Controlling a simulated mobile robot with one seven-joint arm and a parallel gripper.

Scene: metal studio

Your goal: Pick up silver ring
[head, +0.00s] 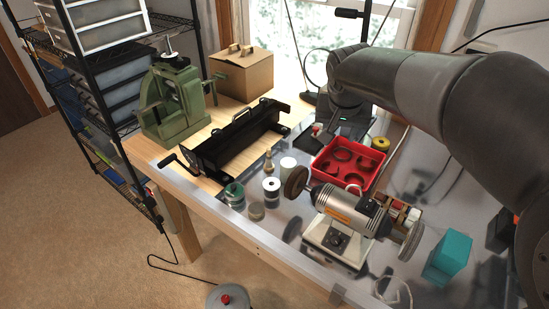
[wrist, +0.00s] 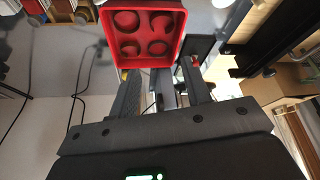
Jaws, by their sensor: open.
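I cannot make out a silver ring for certain in either view. In the head view a thin pale loop (head: 399,292) lies at the table's front edge, and I cannot tell whether it is a ring or a cord. A red tray (head: 341,184) with round dark recesses or rings in it sits mid-table. The tray also shows at the top of the wrist view (wrist: 143,63). My gripper (wrist: 161,80) is open in the wrist view, with no object visible between its fingers, near the tray. In the head view my arm mostly hides it.
A bench grinder (head: 345,212) stands just in front of the tray. Small jars and spools (head: 271,188) stand left of it. A teal block (head: 449,255) is at right. A black metal bender (head: 240,138), a green press (head: 174,100) and a cardboard box (head: 241,77) fill the left side.

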